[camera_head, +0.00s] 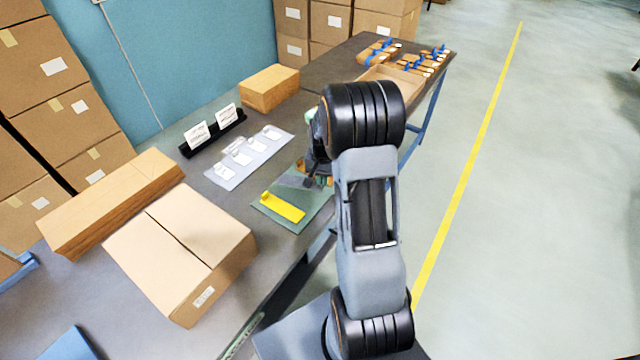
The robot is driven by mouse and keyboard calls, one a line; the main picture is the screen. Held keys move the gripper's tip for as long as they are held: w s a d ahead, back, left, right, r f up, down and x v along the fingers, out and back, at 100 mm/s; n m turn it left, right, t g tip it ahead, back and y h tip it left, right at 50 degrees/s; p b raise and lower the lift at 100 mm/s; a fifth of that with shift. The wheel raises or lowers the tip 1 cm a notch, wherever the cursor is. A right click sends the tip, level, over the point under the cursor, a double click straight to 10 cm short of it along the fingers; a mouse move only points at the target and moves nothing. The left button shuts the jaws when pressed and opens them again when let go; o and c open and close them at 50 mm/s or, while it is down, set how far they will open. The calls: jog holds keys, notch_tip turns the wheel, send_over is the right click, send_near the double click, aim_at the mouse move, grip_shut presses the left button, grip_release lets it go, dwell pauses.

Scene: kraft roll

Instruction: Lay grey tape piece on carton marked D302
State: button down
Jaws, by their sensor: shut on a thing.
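My gripper (317,182) is low over the far end of a green mat (270,216), partly hidden behind my arm. It is shut on what looks like the grey tape piece (292,181), a dull flat strip at the fingertips; its outline is hard to make out, and I cannot tell whether it still touches the mat. A yellow tape piece (282,207) lies on the mat, nearer than the gripper. A closed carton (180,245) at front left bears a small white label, too small to read. I cannot tell which carton is marked D302.
A long carton (110,203) and a smaller carton (270,88) stand on the grey table. Between the small carton and the mat are a black holder with two cards (212,133) and a pale sheet with several small items (250,158). An open box (398,82) and blue-handled tools stand at the far end.

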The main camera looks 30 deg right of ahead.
jog(key=shift+w+f, duration=0.55)
jog(key=shift+f, duration=0.1)
jog(key=shift+w+d+f+p, duration=0.15)
jog(key=shift+f+p, duration=0.2)
jog(key=shift+f, duration=1.35)
jog(key=shift+f, duration=0.2)
jog(key=c, duration=1.3)
grip_release()
jog(key=shift+o, duration=0.2)
